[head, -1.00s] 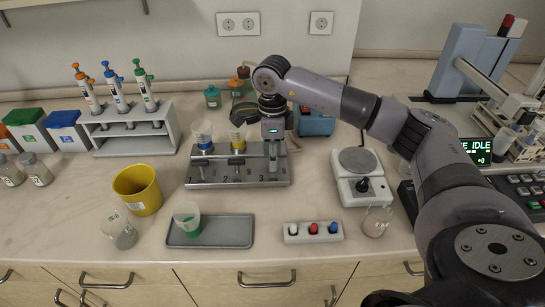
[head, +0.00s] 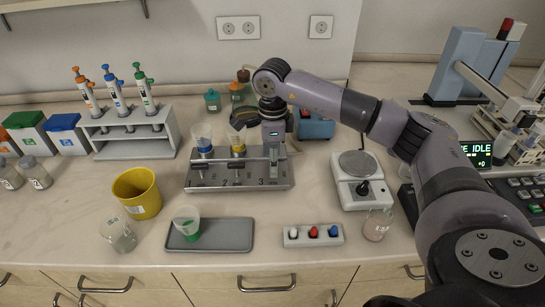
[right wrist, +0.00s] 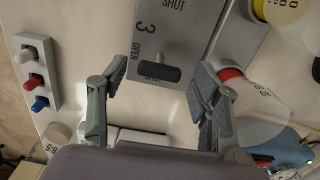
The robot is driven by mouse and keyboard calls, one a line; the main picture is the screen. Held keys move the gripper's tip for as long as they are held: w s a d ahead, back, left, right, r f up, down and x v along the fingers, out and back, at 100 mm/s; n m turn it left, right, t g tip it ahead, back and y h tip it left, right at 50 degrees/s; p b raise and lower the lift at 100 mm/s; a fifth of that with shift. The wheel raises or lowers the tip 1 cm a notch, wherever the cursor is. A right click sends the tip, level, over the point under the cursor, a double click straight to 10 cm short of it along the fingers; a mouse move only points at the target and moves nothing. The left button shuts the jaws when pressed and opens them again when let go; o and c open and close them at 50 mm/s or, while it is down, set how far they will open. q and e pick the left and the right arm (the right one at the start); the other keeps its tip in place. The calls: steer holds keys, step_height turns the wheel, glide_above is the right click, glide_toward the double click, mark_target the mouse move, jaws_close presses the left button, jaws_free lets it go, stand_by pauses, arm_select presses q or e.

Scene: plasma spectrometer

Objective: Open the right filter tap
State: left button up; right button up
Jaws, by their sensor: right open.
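The filter stand (head: 225,186) is a grey block with numbered stations 1, 2 and 3, at the middle of the bench. My right gripper (head: 273,152) is above station 3, its right one, and hides much of it in the head view. In the right wrist view, the right filter tap (right wrist: 158,74) is a dark bar handle beside the "3", with OPEN and SHUT printed near it. My right gripper (right wrist: 158,92) is open, its fingers apart on either side of the handle, seemingly not touching it. A cup with a red ring (right wrist: 262,98) is beside the right-hand finger. My left gripper is not in view.
Cups with a blue ring (head: 203,143) and a yellow ring (head: 237,143) stand on the other stations. A grey tray (head: 228,236) with a green-bottomed cup, a yellow bin (head: 137,193) and a switch block (head: 313,235) lie in front. A hotplate-like device (head: 361,182) stands right.

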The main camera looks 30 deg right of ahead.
steer(key=shift+r, duration=0.2)
step_height(320, 180, up, 12)
steer(key=shift+f, duration=0.2)
steer(key=shift+r, duration=0.1)
stand_by(0.4)
step_height(320, 180, up, 8)
steer(key=p, duration=0.7)
stand_by(0.4)
